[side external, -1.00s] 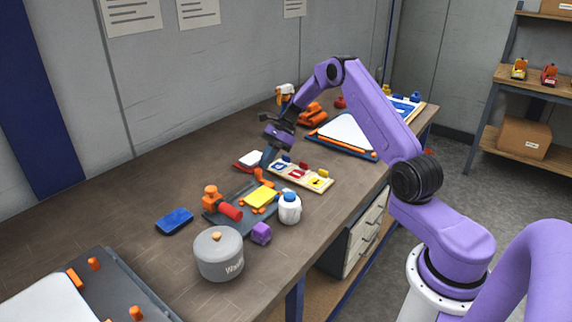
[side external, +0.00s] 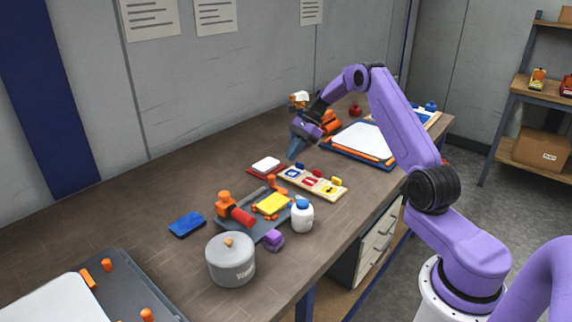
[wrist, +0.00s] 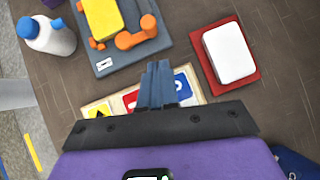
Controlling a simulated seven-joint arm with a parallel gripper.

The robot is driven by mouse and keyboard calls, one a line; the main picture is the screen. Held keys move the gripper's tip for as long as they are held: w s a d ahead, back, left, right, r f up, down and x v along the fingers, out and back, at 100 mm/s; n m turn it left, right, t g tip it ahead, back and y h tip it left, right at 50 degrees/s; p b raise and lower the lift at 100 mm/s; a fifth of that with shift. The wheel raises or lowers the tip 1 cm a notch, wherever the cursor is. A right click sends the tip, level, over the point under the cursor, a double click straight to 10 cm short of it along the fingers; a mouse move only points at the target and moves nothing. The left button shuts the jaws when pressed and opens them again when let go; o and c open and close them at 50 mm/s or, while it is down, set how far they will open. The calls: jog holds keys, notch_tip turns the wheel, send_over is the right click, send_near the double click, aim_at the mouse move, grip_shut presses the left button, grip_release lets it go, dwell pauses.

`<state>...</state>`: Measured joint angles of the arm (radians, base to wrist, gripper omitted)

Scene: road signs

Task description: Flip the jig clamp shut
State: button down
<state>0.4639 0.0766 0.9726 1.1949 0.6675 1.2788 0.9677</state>
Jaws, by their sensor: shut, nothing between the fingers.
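The jig (side external: 268,233) is a dark grey plate on the bench, with a yellow piece (side external: 272,203) on it and orange fittings around that piece. The clamp (side external: 225,204) at its left end has an orange body and a red handle (side external: 242,216), which lies low and points toward the front right. Whether the clamp presses on the yellow piece is unclear. My gripper (side external: 292,156) is shut and empty, above and behind the jig, apart from it. In the wrist view its fingers (wrist: 158,70) are over the sign board, and only the jig's near end (wrist: 125,62) shows; the clamp is out of view.
A sign board (side external: 325,190) and a white block on a red base (side external: 265,165) lie behind the jig. A white bottle (side external: 302,217), purple block (side external: 274,240) and grey pot (side external: 230,260) stand in front. A blue block (side external: 187,224) lies left, with bare bench around it.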

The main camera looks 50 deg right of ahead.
jog(key=w+v, duration=0.1)
jog(key=v, duration=0.6)
jog(key=shift+s, duration=0.35)
jog(key=shift+d, duration=0.1)
jog(key=s+a+r+n+g+h, duration=0.15)
jog(key=s+a+n, duration=0.3)
jog(key=a, duration=0.45)
jog(key=s+a+r+n+g+h, duration=0.15)
jog(key=s+a+n, duration=0.35)
jog(key=a, duration=0.5)
jog(key=s+a+r+n+g+h, duration=0.1)
jog(key=s+a+r+n, duration=0.25)
jog(key=a+n, duration=0.4)
jog(key=s+a+n+h, duration=0.1)
jog(key=s+a+n, duration=0.25)
jog(key=s, duration=0.35)
jog(key=s+a+n+h, duration=0.15)
jog(key=s+n, duration=0.25)
jog(key=s, duration=0.4)
jog(key=s+d+f+n+t, duration=0.2)
jog(key=s+n, duration=0.7)
jog(key=s, duration=0.3)
jog(key=shift+d+f, duration=0.2)
jog(key=shift+f, duration=0.15)
